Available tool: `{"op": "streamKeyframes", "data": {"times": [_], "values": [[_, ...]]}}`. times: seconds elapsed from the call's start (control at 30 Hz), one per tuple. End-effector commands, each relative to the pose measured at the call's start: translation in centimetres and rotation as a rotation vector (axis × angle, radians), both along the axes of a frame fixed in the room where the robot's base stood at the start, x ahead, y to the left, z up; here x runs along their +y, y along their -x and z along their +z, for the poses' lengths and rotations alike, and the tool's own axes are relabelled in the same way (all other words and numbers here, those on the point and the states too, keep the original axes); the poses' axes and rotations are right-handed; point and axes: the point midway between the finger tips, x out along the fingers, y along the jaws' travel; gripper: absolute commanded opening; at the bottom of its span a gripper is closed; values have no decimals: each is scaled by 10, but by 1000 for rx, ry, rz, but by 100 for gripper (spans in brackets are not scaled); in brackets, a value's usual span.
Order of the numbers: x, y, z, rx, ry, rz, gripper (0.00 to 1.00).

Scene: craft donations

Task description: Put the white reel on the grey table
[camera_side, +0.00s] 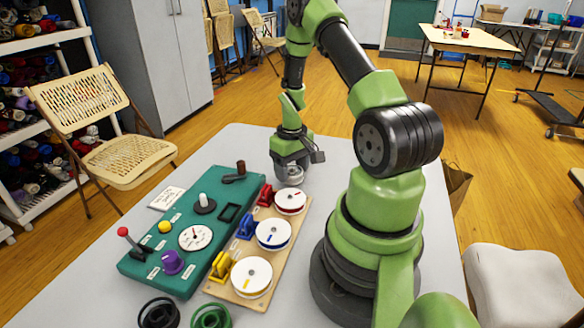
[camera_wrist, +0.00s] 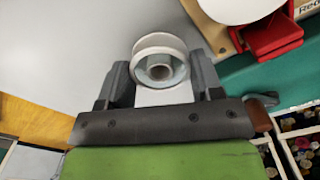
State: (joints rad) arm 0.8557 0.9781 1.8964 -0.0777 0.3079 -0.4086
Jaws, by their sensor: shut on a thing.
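My gripper (camera_side: 291,168) is shut on the white reel (camera_wrist: 160,45), which sits between the two fingers in the wrist view. In the side view the reel (camera_side: 291,180) shows just under the fingers, partly hidden by them. The grey table (camera_side: 330,160) is below it, with bare surface around that spot; it also fills the upper left of the wrist view (camera_wrist: 60,50). I cannot tell whether the reel touches the table.
A wooden board (camera_side: 236,296) holds red (camera_side: 290,202), blue (camera_side: 273,234) and yellow (camera_side: 252,277) reels with white tops. A green control panel (camera_side: 150,258) with knobs and a lever stands left of it. Black (camera_side: 158,313) and green (camera_side: 211,316) coils lie at the front.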

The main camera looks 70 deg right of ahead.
Motion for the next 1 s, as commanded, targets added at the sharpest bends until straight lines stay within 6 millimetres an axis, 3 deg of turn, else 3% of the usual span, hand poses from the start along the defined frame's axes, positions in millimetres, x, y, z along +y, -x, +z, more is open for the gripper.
{"op": "streamKeyframes", "data": {"times": [0.87,0.9,1.0], "values": [[0,0,-12,0,0,0,45],[0,0,-12,0,0,0,62],[0,0,-11,0,0,0,85]]}}
